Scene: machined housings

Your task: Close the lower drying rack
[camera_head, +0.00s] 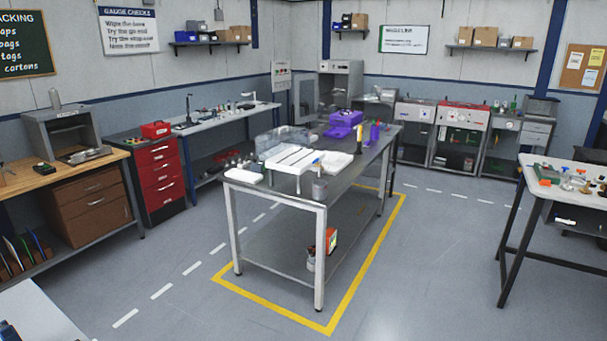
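No drying rack can be made out for certain at this distance. A grey upright cabinet (341,82) stands at the back wall, with what looks like its door (305,99) swung open to the left. Its inside is too small to read, so I cannot tell whether a rack is pulled out there. Neither of my grippers is in view.
A metal worktable (331,204) with a white tray (292,158) and purple bins (343,122) stands mid-room inside yellow floor lines. Benches line the left and back walls. A white table (568,193) is at right. Grey floor (430,260) is clear between.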

